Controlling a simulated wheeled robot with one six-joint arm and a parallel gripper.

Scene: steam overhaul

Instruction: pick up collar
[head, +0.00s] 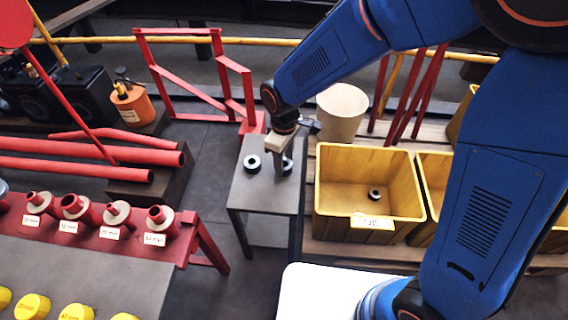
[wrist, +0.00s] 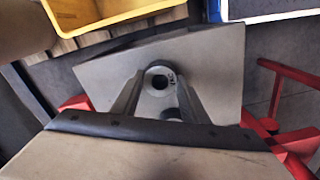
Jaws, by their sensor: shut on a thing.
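A grey collar (wrist: 158,98) with a dark central hole and a small marking lies between the two fingers of my gripper (wrist: 158,90) in the wrist view. My gripper is shut on it, at or just above the top of a small grey table (head: 262,200). In the head view the held collar (head: 288,165) shows partly beside my gripper (head: 282,168). A second dark collar (head: 252,161) lies on the table to the left, apart from the fingers. A dark round thing (wrist: 172,114), partly hidden by my gripper, shows in the wrist view.
A yellow bin (head: 330,218) with a white label stands right of the table and holds a dark ring (head: 375,194). A beige bucket (head: 342,112) stands behind. A red bench (head: 190,250) with labelled red fittings stands at left. A red frame (head: 150,75) stands at the back.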

